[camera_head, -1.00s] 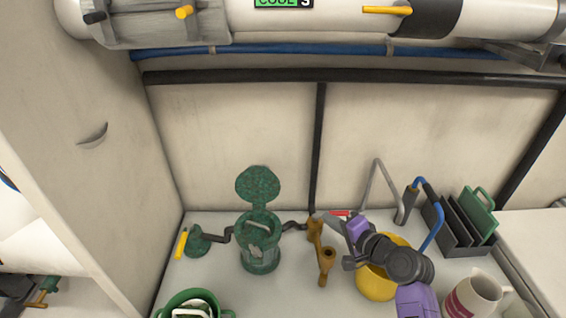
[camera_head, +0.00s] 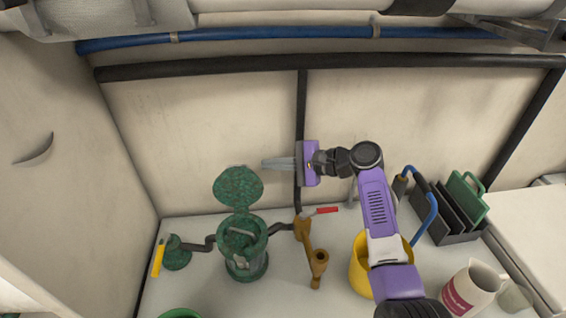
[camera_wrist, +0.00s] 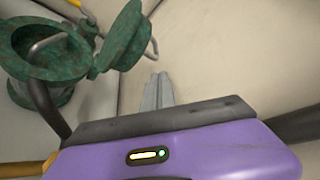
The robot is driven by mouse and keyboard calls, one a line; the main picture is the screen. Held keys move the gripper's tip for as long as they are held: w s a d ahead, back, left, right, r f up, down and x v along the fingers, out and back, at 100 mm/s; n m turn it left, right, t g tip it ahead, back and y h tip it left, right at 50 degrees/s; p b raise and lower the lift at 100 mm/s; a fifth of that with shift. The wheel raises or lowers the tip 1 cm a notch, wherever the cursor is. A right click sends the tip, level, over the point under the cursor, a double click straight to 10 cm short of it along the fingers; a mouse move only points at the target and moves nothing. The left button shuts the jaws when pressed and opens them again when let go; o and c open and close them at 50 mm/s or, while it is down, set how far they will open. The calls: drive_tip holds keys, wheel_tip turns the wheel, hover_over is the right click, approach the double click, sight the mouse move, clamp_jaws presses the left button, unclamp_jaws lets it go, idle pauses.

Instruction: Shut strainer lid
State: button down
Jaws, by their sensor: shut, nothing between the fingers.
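The green strainer (camera_head: 245,262) stands on the pale counter, its round top open. Its mottled green lid (camera_head: 238,187) is hinged at the back and stands raised, roughly upright. In the wrist view the strainer body (camera_wrist: 40,55) is at the upper left and the lid (camera_wrist: 122,38) is beside it. My gripper (camera_head: 265,164) is level with the lid's upper right edge in the head view, its fingers pointing left toward the lid. The fingers (camera_wrist: 157,92) are shut together and empty. I cannot tell whether they touch the lid; a gap seems to show in the wrist view.
A bronze valve fitting (camera_head: 315,258) with a red handle (camera_head: 326,211) is right of the strainer. A yellow handle (camera_head: 158,258) is left. A yellow bucket (camera_head: 360,272), a rack (camera_head: 458,228) and a mug (camera_head: 470,292) stand farther right. A blue pipe (camera_head: 270,34) runs above.

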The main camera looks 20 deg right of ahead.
sight(238, 180)
drive_tip(key=shift+x, duration=2.15)
drive_tip(key=shift+s, duration=0.15)
